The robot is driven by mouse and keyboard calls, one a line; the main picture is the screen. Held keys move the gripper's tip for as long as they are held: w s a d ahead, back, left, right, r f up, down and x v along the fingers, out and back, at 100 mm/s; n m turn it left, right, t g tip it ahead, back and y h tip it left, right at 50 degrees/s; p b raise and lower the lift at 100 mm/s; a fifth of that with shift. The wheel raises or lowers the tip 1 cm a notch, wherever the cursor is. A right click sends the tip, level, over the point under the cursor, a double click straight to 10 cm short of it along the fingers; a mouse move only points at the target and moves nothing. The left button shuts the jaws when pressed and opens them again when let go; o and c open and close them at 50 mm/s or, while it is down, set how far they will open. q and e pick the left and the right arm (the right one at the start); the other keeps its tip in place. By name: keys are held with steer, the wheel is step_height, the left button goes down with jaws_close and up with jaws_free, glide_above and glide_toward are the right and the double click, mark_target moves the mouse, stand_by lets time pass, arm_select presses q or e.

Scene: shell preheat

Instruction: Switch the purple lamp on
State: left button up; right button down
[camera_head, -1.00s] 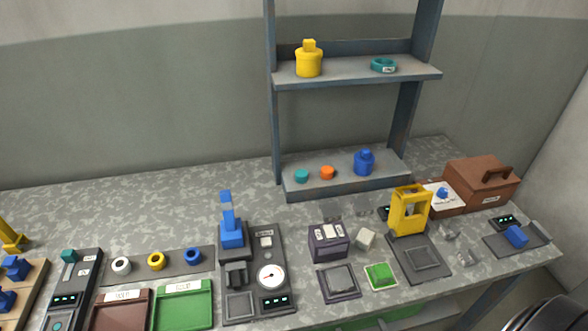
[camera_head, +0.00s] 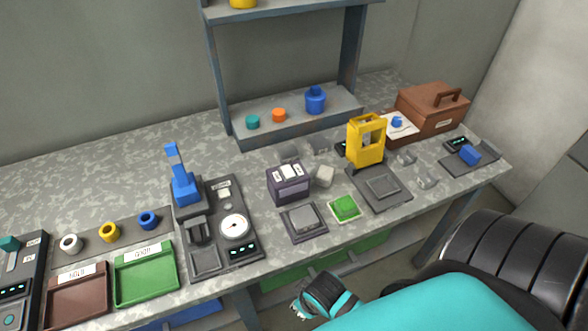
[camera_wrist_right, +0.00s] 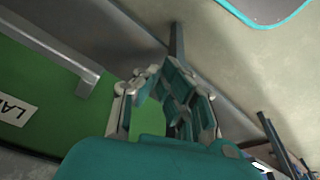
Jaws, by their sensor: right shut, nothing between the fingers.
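A dark purple box (camera_head: 289,187) with a row of white labelled faces on its sloped top stands on the bench. A flat grey square pad (camera_head: 304,221) in a dark frame lies in front of it. I cannot tell a lit purple lamp anywhere in view. My right gripper (camera_head: 318,300) is below and in front of the bench edge, apart from the box. It also shows in the right wrist view (camera_wrist_right: 180,105), shut with nothing in it. My left gripper is out of view.
A gauge station (camera_head: 235,227) stands left. A shelf rack (camera_head: 280,121) is behind. A green drawer front (camera_wrist_right: 45,100) is near my right gripper.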

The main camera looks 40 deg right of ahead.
step_height(320, 180, up, 12)
steer(key=w+d+t+b, duration=0.1)
steer(key=t+b, duration=0.1)
steer(key=w+d+r+m+t, duration=0.1)
steer(key=w+d+r+t, duration=0.1)
steer(key=w+r, duration=0.1)
steer(key=w+d+r+m+t+h, duration=0.1)
steer(key=w+d+r+t, duration=0.1)
steer(key=w+r, duration=0.1)
steer(key=w+d+r+m+t, duration=0.1)
steer(key=w+d+r+t, duration=0.1)
steer(key=w+r, duration=0.1)
steer(key=shift+w+r+h, duration=0.3)
steer(key=shift+r+h, duration=0.1)
steer(key=shift+r, duration=0.35)
steer(key=w+d+r+m+t+h, duration=0.1)
steer(key=w+d+r+t+h, duration=0.1)
steer(key=d+r+t, duration=0.2)
step_height(320, 180, up, 4)
steer(key=shift+w+d+f+m, duration=0.2)
steer(key=shift+w+f+m, duration=0.1)
steer(key=shift+m, duration=0.1)
